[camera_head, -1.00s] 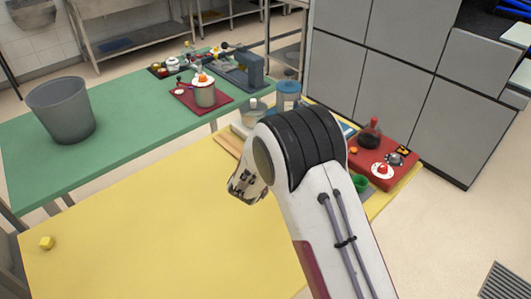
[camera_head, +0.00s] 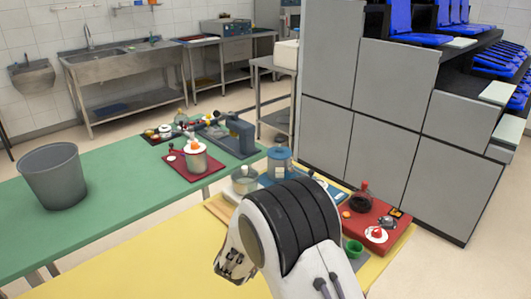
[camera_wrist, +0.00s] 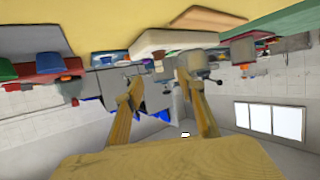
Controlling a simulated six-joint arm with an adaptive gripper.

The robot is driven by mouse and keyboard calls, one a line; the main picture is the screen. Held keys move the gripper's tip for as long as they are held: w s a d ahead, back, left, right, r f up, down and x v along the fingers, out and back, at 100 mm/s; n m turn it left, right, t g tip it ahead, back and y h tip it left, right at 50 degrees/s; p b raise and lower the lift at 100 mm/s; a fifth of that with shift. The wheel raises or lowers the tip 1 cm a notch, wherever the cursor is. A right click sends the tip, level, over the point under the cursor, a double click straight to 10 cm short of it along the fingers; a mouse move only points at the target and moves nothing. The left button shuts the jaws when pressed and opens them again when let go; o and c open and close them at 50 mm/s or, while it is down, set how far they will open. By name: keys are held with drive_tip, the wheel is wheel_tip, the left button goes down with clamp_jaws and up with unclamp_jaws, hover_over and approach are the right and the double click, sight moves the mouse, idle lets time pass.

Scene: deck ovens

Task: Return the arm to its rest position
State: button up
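My arm (camera_head: 290,225) is folded up close to the camera in the head view, over the yellow table (camera_head: 155,265). Its white wrist end (camera_head: 235,262) points down and to the left. The fingers do not show there. In the wrist view, my gripper (camera_wrist: 158,75) has two tan fingers standing apart, with nothing between them. That view is upside down, with the yellow table (camera_wrist: 80,30) at the top.
A red board (camera_head: 395,236) with a dark flask (camera_head: 361,199), a blue canister (camera_head: 279,161) and a metal pot (camera_head: 245,180) stand behind my arm. A grey bin (camera_head: 53,176) and a pot on a red tray (camera_head: 172,166) stand on the green table (camera_head: 110,193).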

drive_tip(key=shift+r, duration=0.15)
drive_tip(key=s+d+r+n+g+y, duration=0.1)
drive_tip(key=s+d+r+g+y, duration=0.15)
drive_tip(key=s+r, duration=0.55)
drive_tip(key=s+d+r+n+g+y, duration=0.1)
drive_tip(key=s+d+r+y, duration=0.3)
drive_tip(key=r, duration=0.6)
drive_tip(key=s+d+g+h, duration=0.1)
drive_tip(key=s+d, duration=0.4)
drive_tip(key=s, duration=0.5)
drive_tip(key=s+d+g+h, duration=0.2)
drive_tip(key=s+d, duration=0.3)
drive_tip(key=s, duration=0.6)
drive_tip(key=s+d+g+h, duration=0.1)
drive_tip(key=s+d, duration=0.4)
drive_tip(key=s, duration=0.6)
drive_tip(key=shift+w, duration=0.1)
idle(1.2)
